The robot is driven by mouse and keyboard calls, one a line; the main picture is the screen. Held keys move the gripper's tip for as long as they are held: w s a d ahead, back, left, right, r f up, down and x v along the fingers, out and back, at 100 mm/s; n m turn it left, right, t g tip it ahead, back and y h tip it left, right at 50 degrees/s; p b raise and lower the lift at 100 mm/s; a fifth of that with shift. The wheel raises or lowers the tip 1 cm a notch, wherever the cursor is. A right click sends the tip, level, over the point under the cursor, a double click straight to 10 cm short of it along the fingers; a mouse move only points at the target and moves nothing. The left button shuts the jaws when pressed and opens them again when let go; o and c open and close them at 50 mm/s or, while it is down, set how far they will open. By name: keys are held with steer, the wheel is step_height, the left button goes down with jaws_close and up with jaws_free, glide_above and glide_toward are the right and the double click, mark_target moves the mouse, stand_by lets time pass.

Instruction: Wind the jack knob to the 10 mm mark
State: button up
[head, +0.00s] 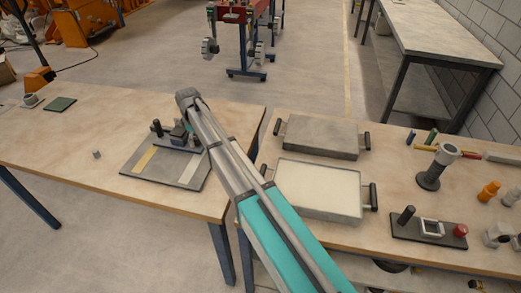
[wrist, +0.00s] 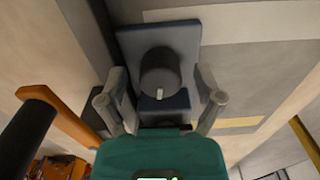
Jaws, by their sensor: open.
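The jack knob (wrist: 160,72) is a dark round cylinder with a small white mark on its lower edge. It sits against a dark blue block (wrist: 137,42) in the wrist view. My gripper (wrist: 161,96) is open, with one grey finger on each side of the knob and visible gaps between fingers and knob. In the head view the blue jack (head: 178,134) stands on a grey base plate (head: 135,167) on the left table, partly hidden by my arm. I cannot read any millimetre scale or mark in either view.
A black upright handle (head: 157,128) stands beside the jack and shows large at lower left in the wrist view (wrist: 28,130). The left table (head: 75,140) is mostly clear. Trays (head: 318,217) stand on the right table.

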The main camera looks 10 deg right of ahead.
mark_target(196, 137)
steer(key=n, duration=0.7)
step_height(196, 137, up, 14)
steer(key=p, duration=1.4)
steer(key=shift+s+d+f+m+b, duration=1)
steer(key=shift+s+d+m, duration=1.25)
steer(key=shift+s+d, duration=1.2)
steer(key=shift+s+d+f+m+b, duration=1.05)
steer(key=shift+s+d+m, duration=1.45)
steer(key=shift+d, duration=1.65)
steer(key=shift+s+d+f+m+b, duration=1)
steer(key=shift+s+d+m, duration=1.05)
steer(key=shift+s+d, duration=1.45)
steer(key=shift+w+d, duration=0.3)
steer(key=shift+w, duration=0.05)
steer(key=shift+s, duration=0.1)
steer(key=s+d+m, duration=0.2)
steer(key=s, duration=0.1)
steer(key=s+d+m, duration=0.2)
steer(key=s, duration=0.1)
steer(key=s+d+m, duration=0.2)
steer(key=s, duration=0.1)
steer(key=shift+s+d, duration=0.3)
steer(key=shift+s, duration=0.05)
